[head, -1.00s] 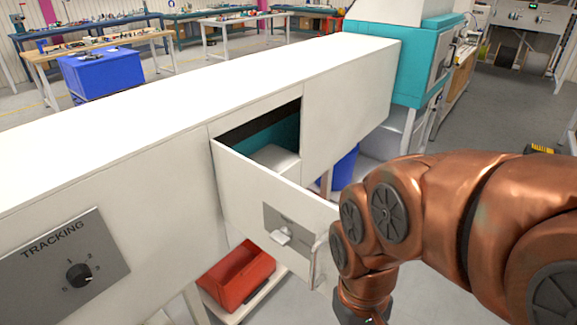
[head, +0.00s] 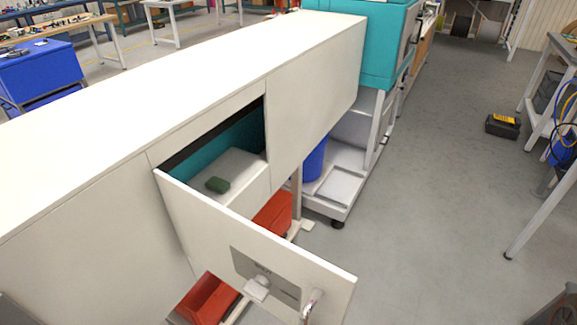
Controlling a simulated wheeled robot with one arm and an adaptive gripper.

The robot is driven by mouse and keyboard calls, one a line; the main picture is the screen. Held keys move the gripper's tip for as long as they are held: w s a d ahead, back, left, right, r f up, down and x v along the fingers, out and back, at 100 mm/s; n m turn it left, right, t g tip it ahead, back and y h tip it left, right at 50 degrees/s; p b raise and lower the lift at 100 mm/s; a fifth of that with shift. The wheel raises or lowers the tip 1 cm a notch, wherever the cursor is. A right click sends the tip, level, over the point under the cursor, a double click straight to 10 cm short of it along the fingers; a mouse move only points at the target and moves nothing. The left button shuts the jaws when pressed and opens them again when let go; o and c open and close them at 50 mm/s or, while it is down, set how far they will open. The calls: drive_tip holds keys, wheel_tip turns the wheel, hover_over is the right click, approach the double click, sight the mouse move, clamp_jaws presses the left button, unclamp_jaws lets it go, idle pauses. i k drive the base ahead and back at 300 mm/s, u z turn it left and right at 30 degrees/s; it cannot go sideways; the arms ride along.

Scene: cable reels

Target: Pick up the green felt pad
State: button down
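The green felt pad (head: 217,185) is a small dark green block. It lies on the white surface inside the open compartment of the long white cabinet (head: 315,85). The white hinged door (head: 250,240) of the compartment stands swung out in front of it, with a grey plate and a latch knob on its face. The pad shows whole above the door's top edge. My gripper is not in view, so its state does not show.
A red bin (head: 208,298) sits below the door, and another red bin (head: 273,213) is behind it. A blue container (head: 315,160) stands under the cabinet. A black and yellow case (head: 503,125) is on the floor at right. The grey floor between is clear.

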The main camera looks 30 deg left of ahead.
sight(218, 185)
drive_tip(key=z, duration=0.25)
drive_tip(key=i, duration=0.9)
drive_tip(key=z, duration=5.3)
drive_tip(key=k, duration=1.6)
